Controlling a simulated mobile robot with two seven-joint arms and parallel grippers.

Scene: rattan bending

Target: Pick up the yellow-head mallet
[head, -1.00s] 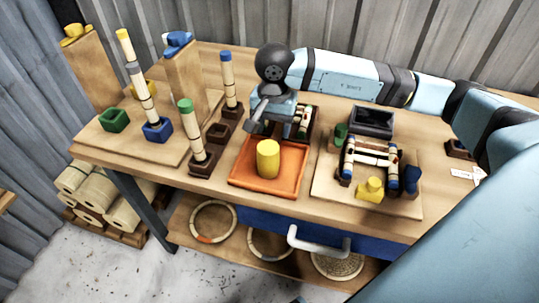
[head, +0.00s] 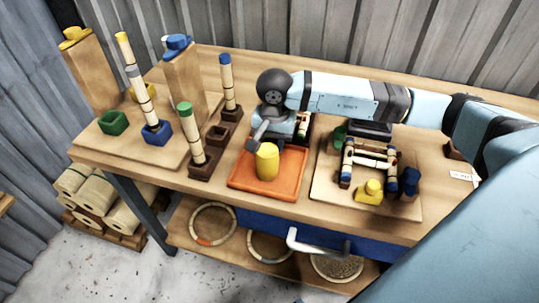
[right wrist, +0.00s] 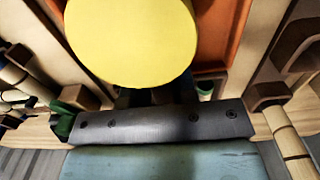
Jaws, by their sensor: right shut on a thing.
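The yellow-head mallet (head: 267,161) stands upright over the orange tray (head: 291,177), with its thick yellow head showing in the head view. In the right wrist view the round yellow head (right wrist: 130,40) fills the top middle, close to the camera. My right gripper (head: 259,142) is at the back of the mallet, just behind its head, and is shut on it. The fingertips and the mallet's handle are mostly hidden by the head. My left gripper is not in view.
Left of the tray, a wooden board (head: 128,147) carries tall posts, coloured cups and upright rattan sticks. Right of it, another board (head: 335,192) holds a rattan frame and a yellow block (head: 370,190). A blue drawer with a pale handle (head: 318,246) is below the front edge.

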